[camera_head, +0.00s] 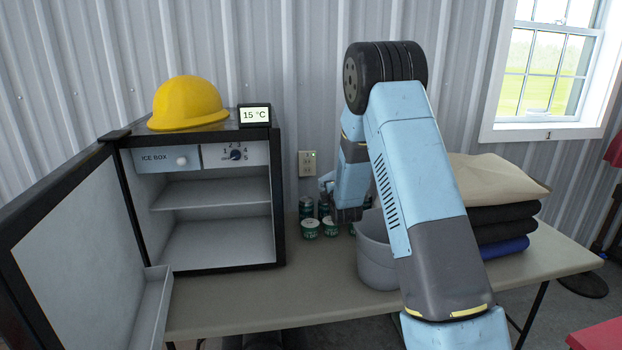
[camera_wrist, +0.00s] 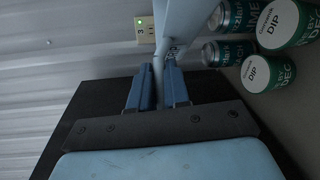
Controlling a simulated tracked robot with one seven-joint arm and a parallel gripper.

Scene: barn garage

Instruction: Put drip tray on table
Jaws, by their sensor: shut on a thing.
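My gripper (camera_wrist: 158,78) is shut on a thin, pale grey-blue piece (camera_wrist: 183,22), which looks like the drip tray. In the wrist view the piece runs up from between the blue fingers and out of the top of the picture, so its whole shape is hidden. In the head view my gripper (camera_head: 327,182) is low over the back of the table, beside the cans, and the held piece cannot be made out. The table (camera_head: 315,285) is a beige folding table. Whether the piece touches it cannot be told.
An open fridge (camera_head: 278,205) stands at the left, with a yellow hard hat (camera_head: 188,102) on top. Several green cans (camera_head: 310,229) stand near my gripper. A grey bucket (camera_head: 376,262) and folded cloths (camera_head: 497,215) are to the right. The table's front middle is clear.

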